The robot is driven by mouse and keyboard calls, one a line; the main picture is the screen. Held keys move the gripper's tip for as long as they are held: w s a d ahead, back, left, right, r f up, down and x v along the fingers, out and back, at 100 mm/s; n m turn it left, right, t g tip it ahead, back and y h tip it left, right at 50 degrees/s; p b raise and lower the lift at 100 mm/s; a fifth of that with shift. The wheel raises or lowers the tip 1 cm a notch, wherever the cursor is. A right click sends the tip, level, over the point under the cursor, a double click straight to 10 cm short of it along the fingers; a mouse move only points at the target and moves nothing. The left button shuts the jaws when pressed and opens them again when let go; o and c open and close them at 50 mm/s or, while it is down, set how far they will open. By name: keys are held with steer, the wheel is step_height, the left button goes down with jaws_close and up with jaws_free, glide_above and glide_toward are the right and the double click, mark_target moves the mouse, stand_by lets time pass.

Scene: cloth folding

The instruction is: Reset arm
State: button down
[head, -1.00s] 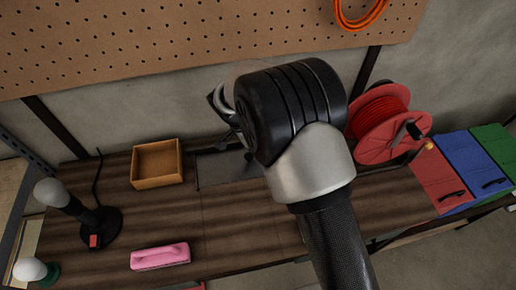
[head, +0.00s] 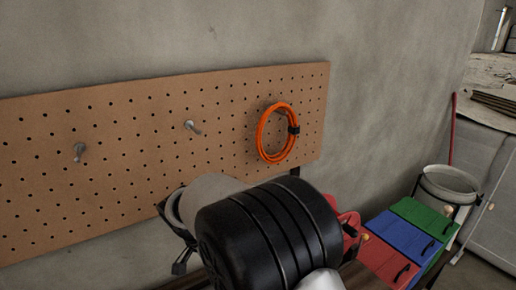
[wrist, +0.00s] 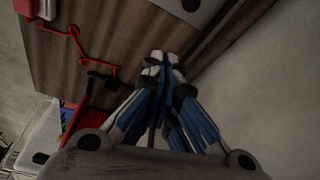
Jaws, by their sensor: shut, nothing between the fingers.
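My gripper (wrist: 163,60) points down the middle of the wrist view, with its blue-and-grey fingers brought together at the tips and nothing between them. It is held above the wooden bench (wrist: 132,40), near the bench edge beside a bare grey surface. In the head view my black and silver arm fills the lower middle, and only a small dark part of the gripper (head: 180,264) shows to its left. The fingertips are hidden there.
A pegboard (head: 110,150) with two pegs and an orange cable coil (head: 261,135) hangs on the wall. Red, blue and green boxes (head: 405,235) stand at lower right, beside a bucket (head: 449,185). A red cord (wrist: 77,45) lies on the bench.

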steer(key=s+d+r+n+y, duration=0.1)
steer(key=s+d+r+n, duration=0.1)
steer(key=s+d+r, duration=0.45)
steer(key=s+d+r+n+y, duration=0.1)
steer(key=s+d+r+n, duration=0.15)
steer(key=d+r, duration=0.7)
steer(key=s+d+n+t, duration=0.1)
steer(key=s+d+n, duration=0.1)
steer(key=s+d, duration=0.3)
steer(key=s+d+n+t, duration=0.1)
steer(key=s+d, duration=0.4)
steer(key=s, duration=0.7)
steer(key=shift+s+d+f+n, duration=0.15)
steer(key=shift+d+f+n, duration=0.05)
steer(key=shift+f+n, duration=0.15)
